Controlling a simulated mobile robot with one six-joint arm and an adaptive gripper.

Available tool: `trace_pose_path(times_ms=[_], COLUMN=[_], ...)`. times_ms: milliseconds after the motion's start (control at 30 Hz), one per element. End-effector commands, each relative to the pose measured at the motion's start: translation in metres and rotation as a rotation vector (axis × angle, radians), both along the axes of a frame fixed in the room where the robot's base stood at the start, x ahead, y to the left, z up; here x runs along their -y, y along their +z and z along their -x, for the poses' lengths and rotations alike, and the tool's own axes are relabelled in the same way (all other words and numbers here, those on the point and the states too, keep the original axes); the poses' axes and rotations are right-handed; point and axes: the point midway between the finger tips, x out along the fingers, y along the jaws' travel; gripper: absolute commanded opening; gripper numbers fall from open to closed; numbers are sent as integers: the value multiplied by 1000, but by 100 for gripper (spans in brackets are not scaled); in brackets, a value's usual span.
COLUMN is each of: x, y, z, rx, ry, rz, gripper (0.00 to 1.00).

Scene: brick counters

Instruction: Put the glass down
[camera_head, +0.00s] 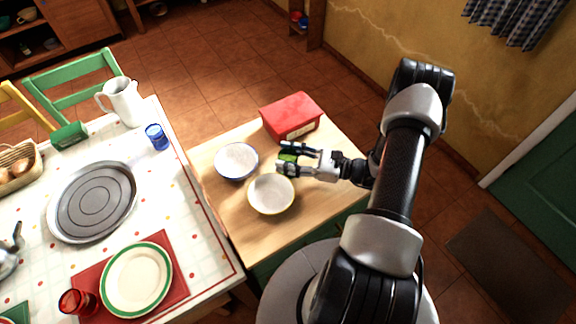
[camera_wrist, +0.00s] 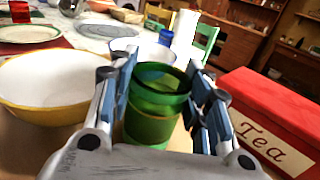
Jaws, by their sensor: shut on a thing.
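A green glass (camera_wrist: 157,105) is upright between the fingers of my gripper (camera_wrist: 160,100) in the wrist view. My gripper is shut on it. In the head view, my gripper (camera_head: 292,160) is over the wooden counter (camera_head: 235,218), and only a small part of the green glass (camera_head: 288,157) shows between the fingers. I cannot tell whether the glass touches the counter. The red glass (camera_head: 78,302) and the blue glass (camera_head: 157,137) stand on the tiled table to the left.
A yellow-rimmed bowl (camera_head: 271,194) and a blue-rimmed bowl (camera_head: 237,161) stand close to my gripper. A red tea box (camera_head: 291,116) stands behind it. The counter's front left part is clear. A white jug (camera_head: 123,102) stands on the tiled table.

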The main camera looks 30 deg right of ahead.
Motion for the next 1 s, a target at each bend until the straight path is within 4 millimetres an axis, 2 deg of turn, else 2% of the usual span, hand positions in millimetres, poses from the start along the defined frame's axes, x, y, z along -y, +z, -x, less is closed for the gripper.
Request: trace_pose_path(times_ms=[267,467,667,800,1000], x=[0,0,0,1,0], y=[2,20,65,109,160], z=[0,0,0,0,0], rx=[0,1,4,4,3], ry=[0,0,0,0,0], rz=[0,1,2,4,3], gripper=[12,12,12,12,12])
